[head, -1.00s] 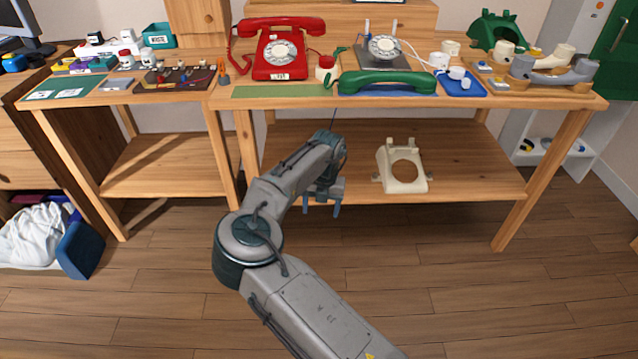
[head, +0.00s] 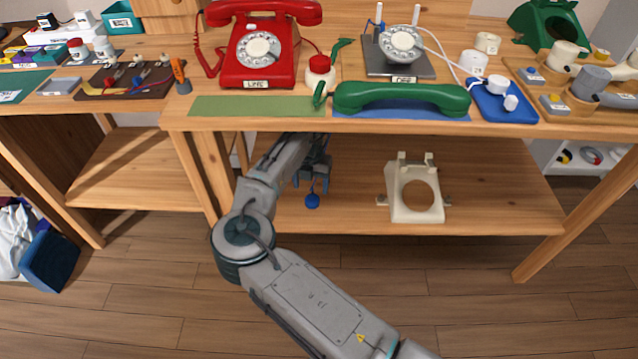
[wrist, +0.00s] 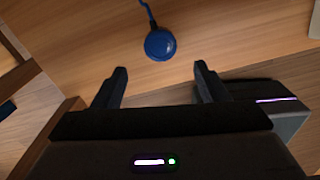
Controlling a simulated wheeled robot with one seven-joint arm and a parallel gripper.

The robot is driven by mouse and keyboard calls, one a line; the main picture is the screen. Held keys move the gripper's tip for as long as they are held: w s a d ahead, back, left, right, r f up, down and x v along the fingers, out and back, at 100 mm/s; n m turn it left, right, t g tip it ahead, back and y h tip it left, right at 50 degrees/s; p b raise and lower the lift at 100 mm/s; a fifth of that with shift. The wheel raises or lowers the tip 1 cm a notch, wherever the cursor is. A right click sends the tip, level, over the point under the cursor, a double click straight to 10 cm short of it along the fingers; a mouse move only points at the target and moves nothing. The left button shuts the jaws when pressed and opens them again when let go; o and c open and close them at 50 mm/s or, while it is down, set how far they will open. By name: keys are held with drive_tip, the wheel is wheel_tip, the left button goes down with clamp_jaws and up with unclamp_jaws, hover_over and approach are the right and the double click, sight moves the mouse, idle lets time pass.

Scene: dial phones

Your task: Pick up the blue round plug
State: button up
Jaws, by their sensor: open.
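The blue round plug (head: 312,201) lies on the lower wooden shelf under the workbench. In the wrist view the plug (wrist: 160,43) is a round blue knob with a thin blue cord running up out of the picture. My gripper (head: 311,185) reaches under the bench top, close to the plug. In the wrist view my gripper (wrist: 159,69) is open and empty. The plug lies beyond the fingertips, about centred between them, with a gap still visible. The cord is hidden in the head view.
A cream phone housing (head: 416,190) stands on the same shelf to the right. The bench top (head: 260,122) overhangs my arm and holds a red dial phone (head: 258,50) and a green handset (head: 402,97). Bare shelf (head: 345,210) lies between plug and housing.

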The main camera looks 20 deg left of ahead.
sight(312, 199)
drive_tip(key=shift+w+f, duration=0.2)
drive_tip(key=shift+w, duration=0.1)
drive_tip(key=shift+f+b, duration=0.6)
drive_tip(key=shift+f, duration=0.3)
drive_tip(key=shift+f+b, duration=1.4)
drive_tip(key=shift+f, duration=1.25)
drive_tip(key=c, duration=1)
